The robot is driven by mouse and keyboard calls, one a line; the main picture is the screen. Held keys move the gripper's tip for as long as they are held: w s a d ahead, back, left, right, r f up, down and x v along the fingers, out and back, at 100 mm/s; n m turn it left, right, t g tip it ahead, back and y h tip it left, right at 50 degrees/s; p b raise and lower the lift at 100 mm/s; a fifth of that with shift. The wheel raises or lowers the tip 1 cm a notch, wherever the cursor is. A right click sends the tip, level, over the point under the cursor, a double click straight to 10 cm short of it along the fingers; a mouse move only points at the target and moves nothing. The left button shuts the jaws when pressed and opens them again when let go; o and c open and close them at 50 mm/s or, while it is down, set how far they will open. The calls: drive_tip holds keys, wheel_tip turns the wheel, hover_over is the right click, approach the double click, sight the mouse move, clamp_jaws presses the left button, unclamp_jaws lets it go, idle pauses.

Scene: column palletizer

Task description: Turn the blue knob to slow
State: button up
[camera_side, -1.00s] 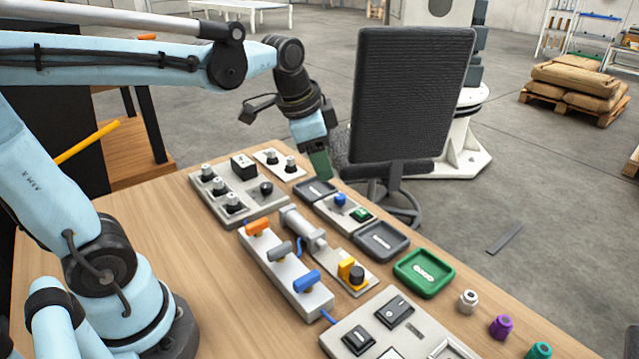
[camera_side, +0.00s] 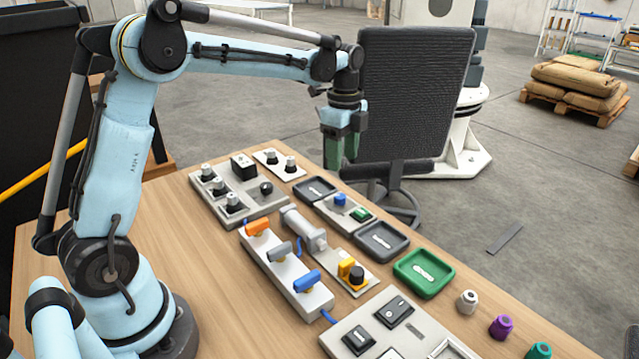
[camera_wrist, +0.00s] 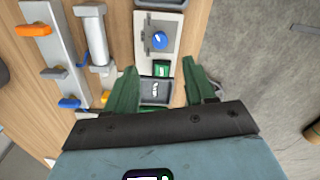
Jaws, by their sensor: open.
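The blue knob (camera_side: 340,199) sits on a small light-grey panel (camera_side: 328,211) that also carries a green rocker switch (camera_side: 361,214). In the wrist view the blue knob (camera_wrist: 160,40) shows a white pointer line and lies ahead of the fingertips. Its markings are too small to read. My gripper (camera_side: 341,164) points down above the table's far edge, above and apart from the knob.
A dark tray (camera_side: 381,241) and a green tray (camera_side: 424,272) lie near the panel. A valve block with orange, grey and blue levers (camera_side: 285,270) and a grey cylinder (camera_side: 303,228) stand left of it. A black office chair (camera_side: 412,100) stands just behind the table.

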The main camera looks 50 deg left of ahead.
sight(341, 196)
wheel_tip(341, 196, down, 10)
idle(0.4)
clamp_jaws()
